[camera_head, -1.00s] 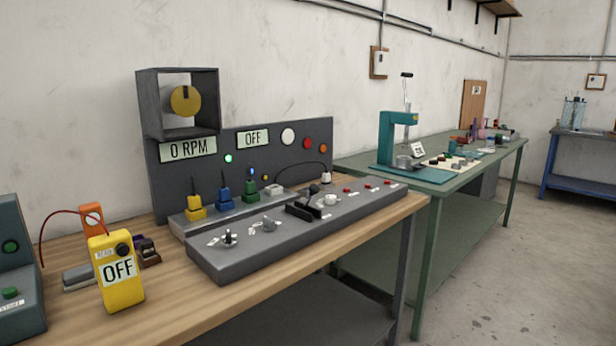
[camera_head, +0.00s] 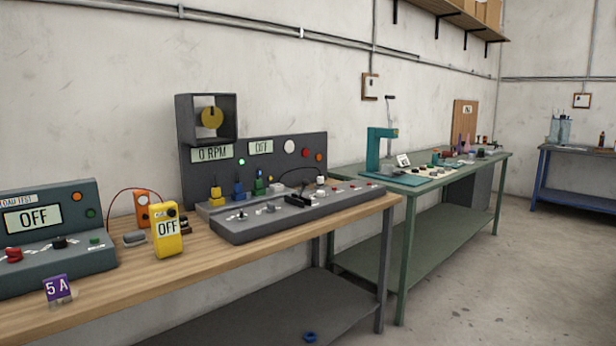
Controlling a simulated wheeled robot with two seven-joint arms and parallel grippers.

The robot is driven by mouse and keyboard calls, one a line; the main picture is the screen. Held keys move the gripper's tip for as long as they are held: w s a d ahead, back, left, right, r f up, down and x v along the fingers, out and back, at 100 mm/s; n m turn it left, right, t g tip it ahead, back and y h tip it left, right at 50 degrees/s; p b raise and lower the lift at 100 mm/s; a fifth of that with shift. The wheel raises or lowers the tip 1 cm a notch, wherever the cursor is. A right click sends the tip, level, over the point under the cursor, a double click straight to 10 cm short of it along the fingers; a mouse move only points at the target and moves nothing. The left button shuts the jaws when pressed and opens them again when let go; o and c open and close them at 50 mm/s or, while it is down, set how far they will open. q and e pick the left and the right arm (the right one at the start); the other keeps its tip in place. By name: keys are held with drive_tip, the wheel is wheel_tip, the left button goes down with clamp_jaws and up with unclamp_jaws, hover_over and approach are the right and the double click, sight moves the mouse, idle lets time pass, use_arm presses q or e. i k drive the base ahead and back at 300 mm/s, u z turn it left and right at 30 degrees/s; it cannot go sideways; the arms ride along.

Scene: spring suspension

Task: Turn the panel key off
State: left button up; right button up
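The dark grey control panel (camera_head: 285,150) stands on the wooden workbench against the wall. Its displays read "0 RPM" and "OFF". Its low front console (camera_head: 300,218) carries small switches and knobs, including a small dark-and-silver control (camera_head: 241,214) near its left end. I cannot tell for certain which control is the panel key, nor how it is turned. A black handle-like part (camera_head: 299,200) lies at the middle of the console. Neither of my grippers is in view.
Left on the wooden bench (camera_head: 180,282) are a yellow meter (camera_head: 168,233) reading "OFF", a grey load tester (camera_head: 55,232) and a purple "5 A" tag (camera_head: 58,290). A green bench (camera_head: 420,225) with a teal press (camera_head: 378,155) stands behind right. Floor at right is clear.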

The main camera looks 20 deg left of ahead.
sight(241, 218)
drive_tip(key=z, duration=0.55)
drive_tip(key=i, duration=1.15)
drive_tip(key=u, duration=0.35)
drive_tip(key=i, duration=1.05)
drive_tip(key=u, duration=1.05)
